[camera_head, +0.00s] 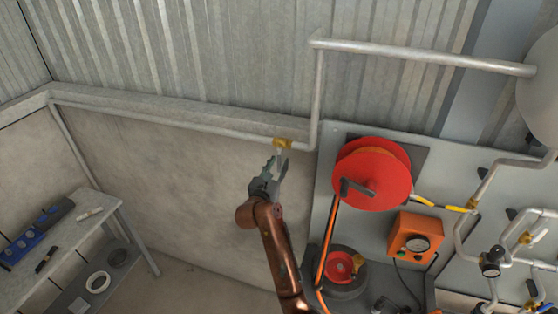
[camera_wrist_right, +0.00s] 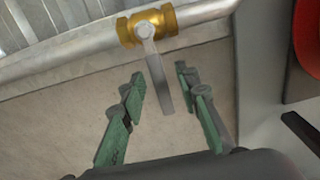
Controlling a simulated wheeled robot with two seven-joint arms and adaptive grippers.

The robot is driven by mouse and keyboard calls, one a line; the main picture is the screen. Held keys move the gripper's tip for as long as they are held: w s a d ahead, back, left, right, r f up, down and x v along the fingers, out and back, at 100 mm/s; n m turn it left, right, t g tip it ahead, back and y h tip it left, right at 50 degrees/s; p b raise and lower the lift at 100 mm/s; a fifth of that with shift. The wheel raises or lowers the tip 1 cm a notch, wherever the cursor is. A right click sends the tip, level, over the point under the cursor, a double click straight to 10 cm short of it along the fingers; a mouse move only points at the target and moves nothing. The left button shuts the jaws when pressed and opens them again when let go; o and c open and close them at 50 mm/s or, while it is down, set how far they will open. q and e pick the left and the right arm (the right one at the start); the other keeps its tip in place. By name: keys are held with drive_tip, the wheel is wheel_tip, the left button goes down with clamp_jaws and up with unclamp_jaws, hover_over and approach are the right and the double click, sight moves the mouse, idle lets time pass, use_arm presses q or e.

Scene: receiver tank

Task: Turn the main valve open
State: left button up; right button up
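The main valve is a brass body (camera_head: 283,143) on the grey pipe along the wall. In the right wrist view the brass valve (camera_wrist_right: 146,26) sits at the top, with a flat grey lever handle (camera_wrist_right: 160,75) pointing down from it. My right gripper (camera_head: 277,163) is just below the valve in the head view. In the wrist view its green-sided fingers (camera_wrist_right: 160,78) are apart, with the lever's lower end in the gap between them. I cannot see the fingers touching the lever. My left gripper is in neither view.
A red hose reel (camera_head: 385,168) and an orange gauge box (camera_head: 414,239) are mounted on the panel to the right. A shelf table (camera_head: 75,236) with tools stands at the lower left. The wall left of the gripper is clear below the pipe.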

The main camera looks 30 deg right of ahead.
drive_tip(key=shift+w+d, duration=0.4)
drive_tip(key=shift+d, duration=0.05)
clamp_jaws()
idle(0.3)
drive_tip(key=shift+a, duration=0.1)
